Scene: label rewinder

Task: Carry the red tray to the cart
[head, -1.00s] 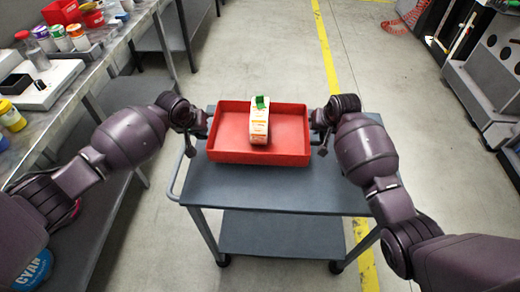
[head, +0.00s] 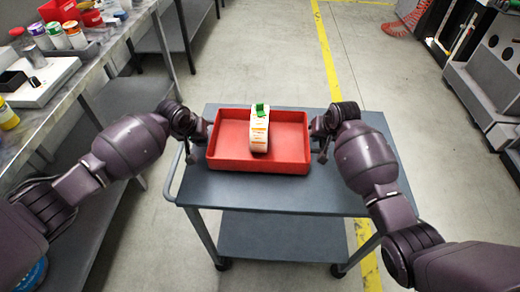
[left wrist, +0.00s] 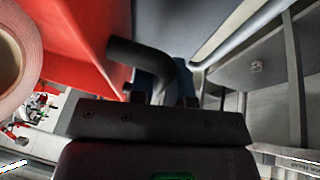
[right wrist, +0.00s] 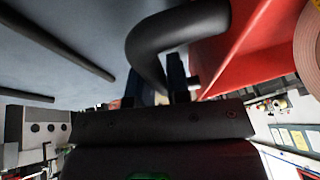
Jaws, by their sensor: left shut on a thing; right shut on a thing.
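The red tray (head: 228,158) is over the top of the grey cart (head: 270,200) in the head view, with a white label roll (head: 259,130) with orange print and a green piece on top standing in it. My left gripper (head: 203,130) is shut on the tray's left handle, a dark bar that shows in the left wrist view (left wrist: 150,55). My right gripper (head: 318,130) is shut on the right handle, a dark bar in the right wrist view (right wrist: 160,35). Whether the tray's underside touches the cart top is hidden.
A workbench (head: 95,75) with jars and a red bin (head: 60,12) runs along the left. A grey machine (head: 490,90) stands at the right. A yellow line (head: 325,50) crosses the open floor behind the cart. The cart's front top is bare.

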